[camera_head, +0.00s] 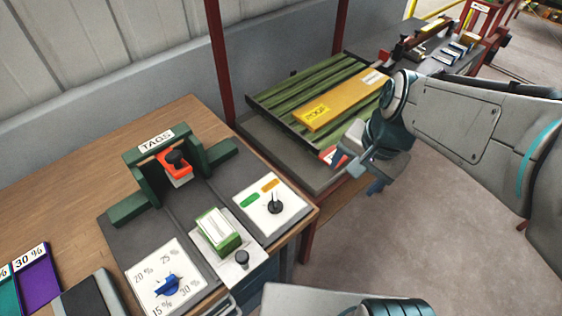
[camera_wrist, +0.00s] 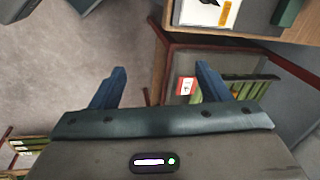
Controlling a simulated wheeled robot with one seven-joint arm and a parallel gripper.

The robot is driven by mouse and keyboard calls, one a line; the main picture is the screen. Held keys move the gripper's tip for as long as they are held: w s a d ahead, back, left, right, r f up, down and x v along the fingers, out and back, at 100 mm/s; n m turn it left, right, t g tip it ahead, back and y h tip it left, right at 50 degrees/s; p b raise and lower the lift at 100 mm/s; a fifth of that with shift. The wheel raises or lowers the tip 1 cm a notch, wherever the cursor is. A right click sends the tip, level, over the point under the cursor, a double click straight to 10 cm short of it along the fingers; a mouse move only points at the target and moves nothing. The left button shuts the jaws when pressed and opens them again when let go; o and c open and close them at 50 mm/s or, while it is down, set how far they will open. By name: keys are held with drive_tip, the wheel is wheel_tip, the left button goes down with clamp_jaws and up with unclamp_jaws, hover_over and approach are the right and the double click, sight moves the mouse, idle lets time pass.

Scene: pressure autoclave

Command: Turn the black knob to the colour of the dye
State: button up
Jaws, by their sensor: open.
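A black knob (camera_head: 274,204) stands on a white panel (camera_head: 291,209) at the right of the dark grey bench fixture. The panel bears a green label (camera_head: 250,200) and an orange label (camera_head: 270,185); I cannot tell exactly which one the knob points to. Part of a white panel with an orange label (camera_wrist: 227,14) shows at the top of the wrist view. My gripper (camera_head: 357,165) is right of the knob and apart from it. Its two blue fingers (camera_wrist: 160,82) are open with nothing between them. No dye is clearly identifiable; a green-and-white block (camera_head: 217,232) sits left of the panel.
A blue knob (camera_head: 168,286) has percentage marks, and a small dark knob (camera_head: 241,258) stands near the front edge. A red-orange part with a black top (camera_head: 176,163) sits below the TAGS sign (camera_head: 156,140). A green slatted rack holds a yellow box (camera_head: 335,105). Open floor lies right.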

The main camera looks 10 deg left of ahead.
sight(275, 199)
drive_tip(key=w+a+f+m+g+y, duration=0.1)
drive_tip(key=w+a+f+m, duration=0.1)
drive_tip(key=a+m, duration=0.3)
drive_tip(key=w+a+f+m+g+y, duration=0.1)
drive_tip(key=w+a+f+m+g, duration=0.1)
drive_tip(key=w+a+f+m, duration=0.3)
drive_tip(key=shift+n, duration=0.3)
drive_tip(key=x, duration=0.4)
drive_tip(key=s+a+x, duration=0.1)
drive_tip(key=x, duration=0.3)
drive_tip(key=s+r+x, duration=0.1)
drive_tip(key=x, duration=0.3)
drive_tip(key=shift+a+f, duration=0.2)
drive_tip(key=shift+a, duration=0.2)
drive_tip(key=shift+c, duration=0.3)
drive_tip(key=c, duration=0.9)
